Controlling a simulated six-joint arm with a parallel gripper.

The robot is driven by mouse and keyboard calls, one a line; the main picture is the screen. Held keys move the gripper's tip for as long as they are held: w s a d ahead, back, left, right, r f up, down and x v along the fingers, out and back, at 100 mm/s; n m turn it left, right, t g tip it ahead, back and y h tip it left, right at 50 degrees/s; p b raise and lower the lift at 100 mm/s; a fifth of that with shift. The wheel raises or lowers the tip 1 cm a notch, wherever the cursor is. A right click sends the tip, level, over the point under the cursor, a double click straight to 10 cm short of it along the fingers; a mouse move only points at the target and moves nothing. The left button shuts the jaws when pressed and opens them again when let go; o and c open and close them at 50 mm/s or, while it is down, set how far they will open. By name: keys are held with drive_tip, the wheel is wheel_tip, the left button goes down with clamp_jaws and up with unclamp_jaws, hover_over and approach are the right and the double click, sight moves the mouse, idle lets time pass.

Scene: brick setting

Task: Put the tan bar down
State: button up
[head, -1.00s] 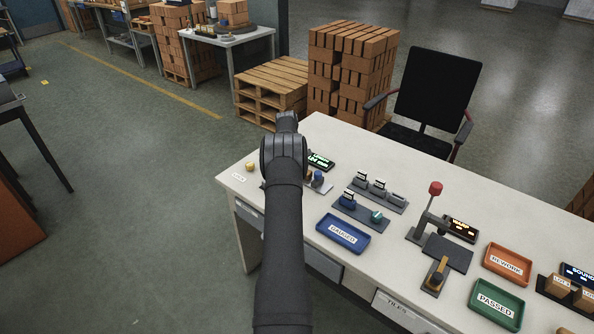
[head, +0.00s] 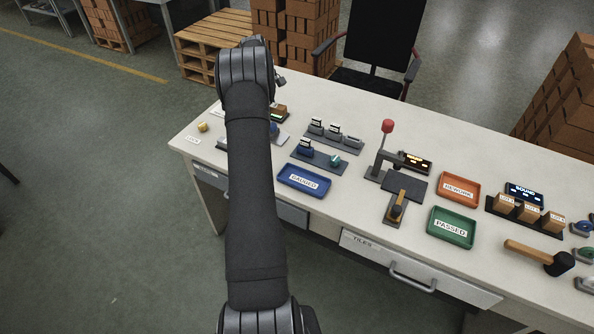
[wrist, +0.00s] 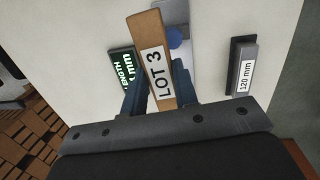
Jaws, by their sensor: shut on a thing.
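The tan bar (wrist: 147,30), with a white label reading LOT 3, is between the two blue-grey fingers of my gripper (wrist: 155,88) in the wrist view. The gripper is shut on it, and the bar sticks out past the fingertips. A light grey plate with a blue knob (wrist: 175,38) is partly hidden behind the bar. I cannot tell whether the bar touches anything below. In the head view my arm hides most of the gripper at the table's far left end.
A green-lit length display (wrist: 122,70) is left of the bar, and a 120 mm block (wrist: 242,66) is right. On the white table (head: 340,215) are a blue tray (head: 304,180), a lever press (head: 385,150), orange (head: 460,187) and green (head: 451,227) trays, and a mallet (head: 540,256).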

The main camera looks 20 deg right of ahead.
drive_tip(key=s+d, duration=0.5)
drive_tip(key=s, duration=0.4)
drive_tip(key=s+d, duration=0.6)
drive_tip(key=s, duration=0.4)
drive_tip(key=s+y, duration=0.1)
drive_tip(key=s, duration=1.5)
drive_tip(key=shift+m+g, duration=0.3)
drive_tip(key=shift+g, duration=0.2)
drive_tip(key=w+a+f, duration=0.2)
drive_tip(key=w, duration=0.1)
drive_tip(key=w+a+f, duration=0.2)
drive_tip(key=w, duration=0.1)
drive_tip(key=w+a+f, duration=0.2)
drive_tip(key=shift+w+a+f, duration=0.1)
drive_tip(key=shift+w+f, duration=0.25)
drive_tip(key=shift+w, duration=0.05)
drive_tip(key=shift+f, duration=2.05)
drive_tip(key=shift+f, duration=0.15)
drive_tip(key=o, duration=0.8)
drive_tip(key=shift+w, duration=0.1)
drive_tip(key=shift+c, duration=0.2)
